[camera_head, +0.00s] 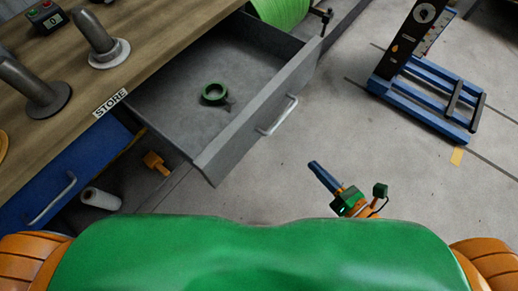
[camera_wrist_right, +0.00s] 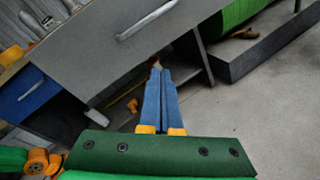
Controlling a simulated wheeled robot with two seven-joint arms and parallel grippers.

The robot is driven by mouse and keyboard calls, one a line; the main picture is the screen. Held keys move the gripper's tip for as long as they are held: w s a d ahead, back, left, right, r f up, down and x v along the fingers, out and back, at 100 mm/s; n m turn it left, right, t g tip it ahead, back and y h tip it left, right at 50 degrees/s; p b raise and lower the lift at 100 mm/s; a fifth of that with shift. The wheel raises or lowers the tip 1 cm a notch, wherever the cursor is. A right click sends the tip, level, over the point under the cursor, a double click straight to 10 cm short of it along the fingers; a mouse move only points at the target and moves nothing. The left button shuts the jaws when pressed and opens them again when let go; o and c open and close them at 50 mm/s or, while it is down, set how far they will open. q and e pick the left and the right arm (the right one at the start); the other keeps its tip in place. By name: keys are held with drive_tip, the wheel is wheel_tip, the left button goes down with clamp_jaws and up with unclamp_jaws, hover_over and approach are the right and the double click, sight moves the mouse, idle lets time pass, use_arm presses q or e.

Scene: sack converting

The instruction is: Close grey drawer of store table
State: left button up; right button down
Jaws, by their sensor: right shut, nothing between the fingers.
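The grey drawer (camera_head: 228,140) of the store table (camera_head: 115,52) is pulled well out in the head view. Its front carries a light bar handle (camera_head: 278,116), and a green ring (camera_head: 214,94) lies inside. My right gripper (camera_head: 322,174) is shut and empty, in front of the drawer and to the right of its near corner, apart from the handle. In the right wrist view the closed blue fingers (camera_wrist_right: 157,72) point toward the lower part of the drawer front (camera_wrist_right: 95,45), with the handle (camera_wrist_right: 147,20) above left of them. My left gripper is not in view.
A blue drawer (camera_head: 55,175) sits in the table at left, with a white roll (camera_head: 100,198) and an orange part (camera_head: 156,162) near it. A green roll (camera_head: 280,10) lies behind the grey drawer. A blue stand (camera_head: 425,95) is at right. The floor between is clear.

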sight(246, 137)
drive_tip(key=s+a+r+n+g+y, duration=0.25)
drive_tip(key=a+r+n+y, duration=0.25)
drive_tip(key=n, duration=0.5)
drive_tip(key=x, duration=0.4)
drive_tip(key=p+x, duration=0.1)
drive_tip(key=x, duration=0.8)
drive_tip(key=shift+a+f+p, duration=0.15)
drive_tip(key=shift+f+p, duration=0.15)
drive_tip(key=shift+f, duration=0.05)
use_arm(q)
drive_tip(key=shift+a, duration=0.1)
